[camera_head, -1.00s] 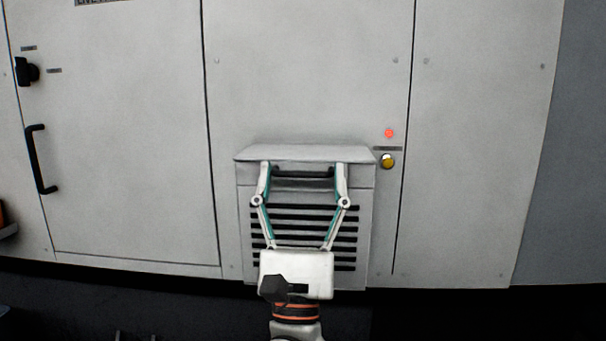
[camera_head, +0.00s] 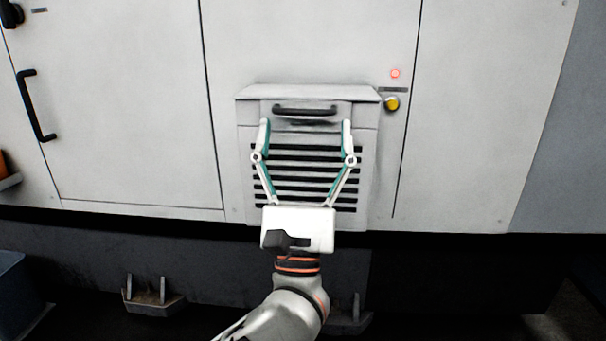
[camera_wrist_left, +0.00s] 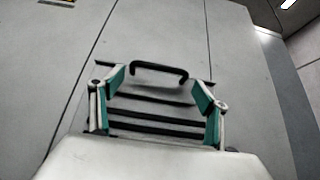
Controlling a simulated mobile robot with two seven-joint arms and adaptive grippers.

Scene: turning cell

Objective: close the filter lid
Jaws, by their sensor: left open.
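The filter box (camera_head: 243,165) is a light grey housing with dark horizontal slots, mounted on the machine front. At its top is the lid (camera_head: 300,92), with a black bar handle (camera_head: 305,109) on its front face. A dark band shows just under the handle; I cannot tell whether the lid is fully closed. My left gripper (camera_head: 306,123) is open and empty, with its fingers spread in front of the box and the tips a little below the handle. The left wrist view shows the handle (camera_wrist_left: 158,68) beyond and between the open fingers. My right gripper is not in view.
A red light (camera_head: 395,73) and a yellow button (camera_head: 392,103) sit right of the box. A door with a black handle (camera_head: 37,106) is at the left. A blue bin (camera_head: 22,290) stands on the floor at lower left. The panels beside the box are flat and clear.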

